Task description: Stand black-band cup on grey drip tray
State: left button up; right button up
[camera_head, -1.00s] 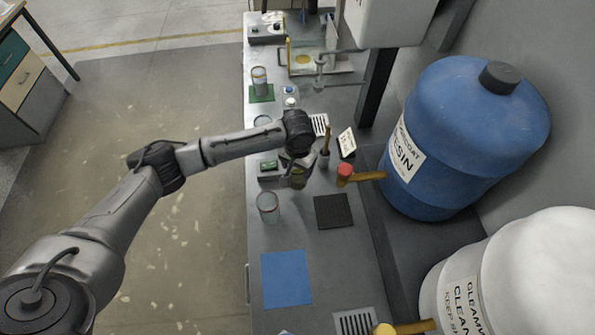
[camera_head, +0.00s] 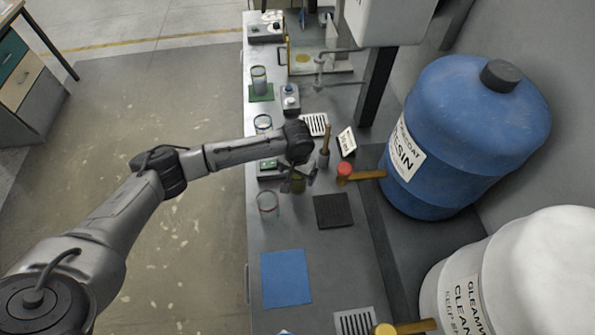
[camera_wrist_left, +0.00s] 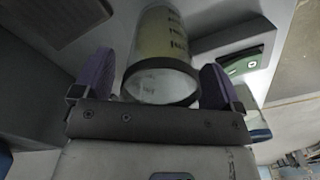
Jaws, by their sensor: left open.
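The black-band cup (camera_wrist_left: 160,45) is clear, with dark markings, a yellowish-green tint and a black band round its near end in the left wrist view. In the head view the cup (camera_head: 299,185) is mostly hidden under my left wrist. My left gripper (camera_wrist_left: 158,85) is open, its purple fingers on either side of the cup. A gap shows at the left finger; contact at the right finger is unclear. Two slatted trays show in the head view: a light one (camera_head: 315,124) beyond the wrist and a grey one (camera_head: 355,321) at the near edge. My right gripper is out of view.
A clear cup (camera_head: 268,203) stands left of a black mat (camera_head: 334,211). A bare blue mat (camera_head: 286,278) lies nearer. Another cup (camera_head: 259,79) stands on a green mat.

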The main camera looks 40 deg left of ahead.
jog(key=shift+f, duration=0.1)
pick_arm(q)
notch_tip(320, 180, up, 12)
jog(key=p, duration=0.1)
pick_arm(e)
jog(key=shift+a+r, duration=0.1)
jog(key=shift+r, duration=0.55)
pick_arm(q)
jog(key=s+d+f+m+t+h, duration=0.2)
jog(key=s+d+f+m, duration=0.3)
jog(key=s+d+f, duration=0.75)
jog(key=shift+n+t+h, duration=0.3)
jog(key=shift+t, duration=0.2)
jog(key=s, duration=0.9)
jog(key=shift+s+a, duration=0.15)
jog(key=shift+s, duration=0.05)
jog(key=shift+o, duration=0.2)
jog(key=s+a, duration=0.1)
jog(key=s, duration=0.2)
jog(key=s+a+y, duration=0.1)
jog(key=s+a, duration=0.1)
jog(key=s, duration=0.1)
jog(key=s+a+y, duration=0.1)
jog(key=s+a, duration=0.1)
jog(key=shift+s+a+r+n+t, duration=0.1)
jog(key=shift+s+r+n+t, duration=0.1)
jog(key=shift+s+n+t, duration=0.15)
jog(key=shift+o, duration=0.2)
jog(key=shift+s+a, duration=0.3)
jog(key=shift+s, duration=0.1)
